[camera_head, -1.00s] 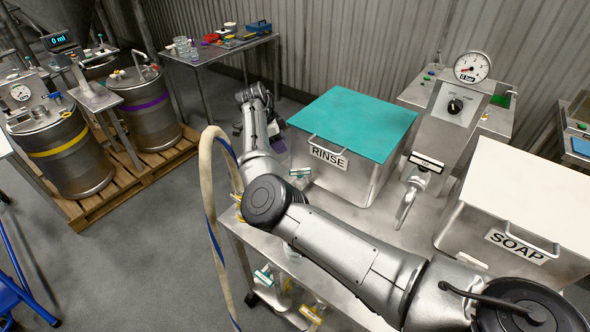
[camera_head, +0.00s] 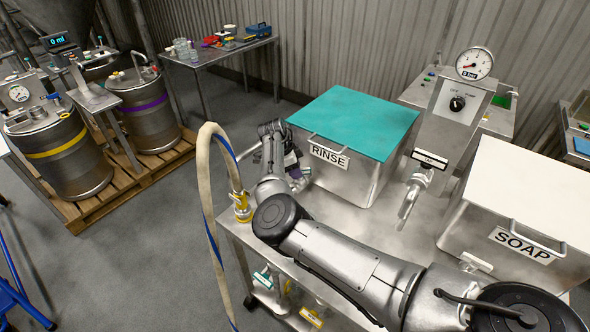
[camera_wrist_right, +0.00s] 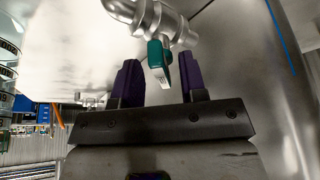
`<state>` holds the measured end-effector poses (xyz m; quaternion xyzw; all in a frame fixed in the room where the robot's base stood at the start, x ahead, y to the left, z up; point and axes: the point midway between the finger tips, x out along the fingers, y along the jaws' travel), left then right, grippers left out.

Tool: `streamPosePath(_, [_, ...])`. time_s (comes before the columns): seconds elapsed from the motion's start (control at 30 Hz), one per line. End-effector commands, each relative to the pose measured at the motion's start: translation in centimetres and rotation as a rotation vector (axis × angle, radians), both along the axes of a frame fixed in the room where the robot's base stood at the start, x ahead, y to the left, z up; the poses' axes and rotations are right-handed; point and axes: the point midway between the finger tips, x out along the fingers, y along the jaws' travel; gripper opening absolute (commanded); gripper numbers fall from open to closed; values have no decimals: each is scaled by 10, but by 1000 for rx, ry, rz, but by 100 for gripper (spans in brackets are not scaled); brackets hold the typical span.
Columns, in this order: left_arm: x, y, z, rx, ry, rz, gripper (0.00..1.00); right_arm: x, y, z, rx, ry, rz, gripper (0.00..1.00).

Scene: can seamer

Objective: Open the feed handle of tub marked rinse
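The rinse tub (camera_head: 340,175) is a steel box with a teal lid and a RINSE label, standing on the steel table in the head view. A teal feed handle (camera_wrist_right: 158,55) on a metal valve shows in the right wrist view. My right gripper (camera_wrist_right: 160,66) is open, with its two dark purple fingers apart. The handle lies in line with the gap between them, near the fingertips; I cannot tell whether it touches. In the head view my right gripper (camera_head: 291,160) is at the tub's left side, partly hidden by my arm. My left gripper is not in view.
A pale hose (camera_head: 204,180) with a yellow fitting (camera_head: 241,207) loops up at the table's left edge. A tap (camera_head: 408,200) and gauge column stand between the rinse tub and the soap tub (camera_head: 525,237). Teal and yellow tagged valves hang below the table. Drums stand at left.

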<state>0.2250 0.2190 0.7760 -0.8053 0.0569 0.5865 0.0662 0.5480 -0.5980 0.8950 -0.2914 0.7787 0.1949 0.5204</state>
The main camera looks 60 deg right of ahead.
Motion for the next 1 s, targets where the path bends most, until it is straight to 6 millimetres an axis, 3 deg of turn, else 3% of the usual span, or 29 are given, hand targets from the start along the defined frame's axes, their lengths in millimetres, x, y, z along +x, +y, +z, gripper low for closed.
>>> streamPosePath(0.27, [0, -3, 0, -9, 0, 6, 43, 0, 0, -1, 0, 0, 0, 39])
streamPosePath(0.7, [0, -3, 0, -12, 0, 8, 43, 0, 0, -1, 0, 0, 1, 0])
streamPosePath(1.0, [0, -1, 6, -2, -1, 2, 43, -1, 0, 1, 0, 3, 20, 0])
